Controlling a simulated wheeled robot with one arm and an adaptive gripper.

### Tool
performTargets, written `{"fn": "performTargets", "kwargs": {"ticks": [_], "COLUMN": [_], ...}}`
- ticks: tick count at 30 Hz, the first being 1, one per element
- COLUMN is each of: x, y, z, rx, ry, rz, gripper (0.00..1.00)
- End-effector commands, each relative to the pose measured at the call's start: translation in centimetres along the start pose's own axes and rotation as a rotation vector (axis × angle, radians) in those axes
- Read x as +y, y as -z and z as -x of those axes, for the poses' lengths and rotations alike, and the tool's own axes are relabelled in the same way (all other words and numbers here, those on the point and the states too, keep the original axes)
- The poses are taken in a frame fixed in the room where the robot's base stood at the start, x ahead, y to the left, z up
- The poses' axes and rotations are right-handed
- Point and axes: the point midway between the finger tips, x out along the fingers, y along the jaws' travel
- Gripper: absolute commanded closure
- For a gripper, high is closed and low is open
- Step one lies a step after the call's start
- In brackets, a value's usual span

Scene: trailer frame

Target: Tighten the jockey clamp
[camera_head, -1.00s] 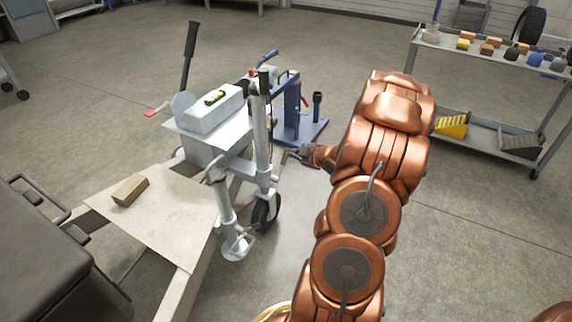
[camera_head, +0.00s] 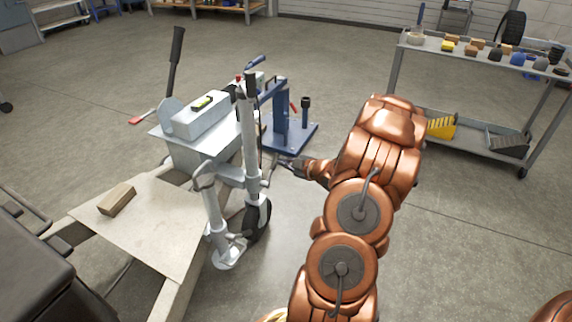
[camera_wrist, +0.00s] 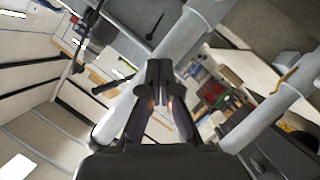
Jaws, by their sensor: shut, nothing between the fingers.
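The jockey wheel's grey upright tube (camera_head: 250,140) stands at the trailer's front, with a black-tyred wheel (camera_head: 258,220) at its foot. The clamp (camera_head: 228,176) appears as a grey bracket around the tubes; its details are small in the head view. My gripper (camera_head: 282,162) is just right of the tube at about clamp height. In the wrist view my gripper (camera_wrist: 158,72) has its fingertips together and empty, in front of the pale tube (camera_wrist: 185,45). A dark bar, apparently the clamp handle (camera_wrist: 112,84), shows left of the fingertips. I cannot tell whether they touch.
A second grey leg (camera_head: 218,225) stands beside the wheel. The hitch box (camera_head: 200,122) and a wooden block (camera_head: 117,200) are on the trailer frame (camera_head: 150,235). A blue stand (camera_head: 285,125) is behind my gripper. A cart (camera_head: 465,130) is at right; the floor between is clear.

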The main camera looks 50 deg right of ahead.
Motion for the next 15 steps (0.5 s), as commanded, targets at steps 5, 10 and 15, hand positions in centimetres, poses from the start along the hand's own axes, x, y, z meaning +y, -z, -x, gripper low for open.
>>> {"fn": "performTargets", "kwargs": {"ticks": [5,10,15], "x": [-0.2,-0.3,-0.3], "y": [-0.1,-0.1,-0.2], "z": [-2.6,-5.0,-7.3], "rx": [0.0,0.002,0.001], "ry": [0.001,0.002,0.001], "rz": [0.002,0.001,0.0], "gripper": [1.0,1.0,1.0]}}
